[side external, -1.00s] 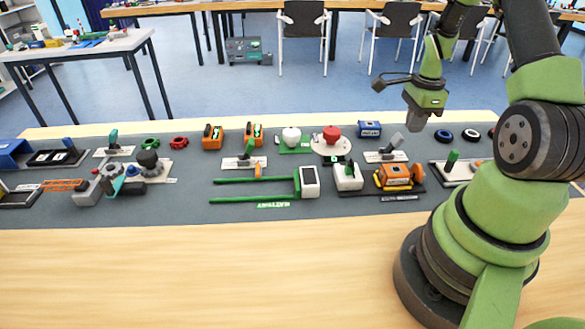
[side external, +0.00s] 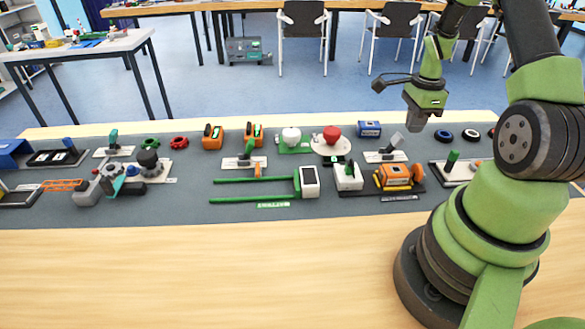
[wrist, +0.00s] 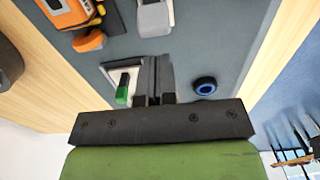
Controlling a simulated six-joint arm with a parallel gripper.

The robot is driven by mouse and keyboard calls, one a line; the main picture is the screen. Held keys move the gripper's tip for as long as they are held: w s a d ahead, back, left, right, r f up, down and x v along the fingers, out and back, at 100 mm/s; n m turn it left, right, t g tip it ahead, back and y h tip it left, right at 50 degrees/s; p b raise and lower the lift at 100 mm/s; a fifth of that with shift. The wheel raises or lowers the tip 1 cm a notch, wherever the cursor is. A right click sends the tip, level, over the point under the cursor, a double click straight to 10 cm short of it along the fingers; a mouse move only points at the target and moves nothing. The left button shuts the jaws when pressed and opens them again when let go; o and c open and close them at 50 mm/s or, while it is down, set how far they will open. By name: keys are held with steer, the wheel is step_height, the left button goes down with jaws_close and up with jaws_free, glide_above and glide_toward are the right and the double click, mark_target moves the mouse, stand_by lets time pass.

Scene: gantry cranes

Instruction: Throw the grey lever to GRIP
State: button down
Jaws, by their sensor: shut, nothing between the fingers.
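The grey lever (side external: 396,141) stands tilted to the right on a white base plate (side external: 373,157) in the side external view. In the wrist view a grey-and-white piece (wrist: 153,18) at the top edge appears to be this lever, partly cut off. My gripper (side external: 415,123) is above and to the right of the lever, apart from it. In the wrist view its fingers (wrist: 153,78) are together with nothing between them. The lettering on the base plate is too small to read.
A green lever (side external: 452,157) on a white base stands to the right. An orange device (side external: 392,176) is in front. A blue ring (side external: 443,135) lies right of the grey lever, and a blue box (side external: 369,129) sits behind it. The wooden table front (side external: 200,270) is clear.

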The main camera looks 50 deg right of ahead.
mark_target(401, 135)
steer(key=shift+f, duration=1.45)
steer(key=shift+w+a, duration=0.9)
steer(key=shift+s+d, duration=0.4)
step_height(401, 135, up, 7)
stand_by(0.3)
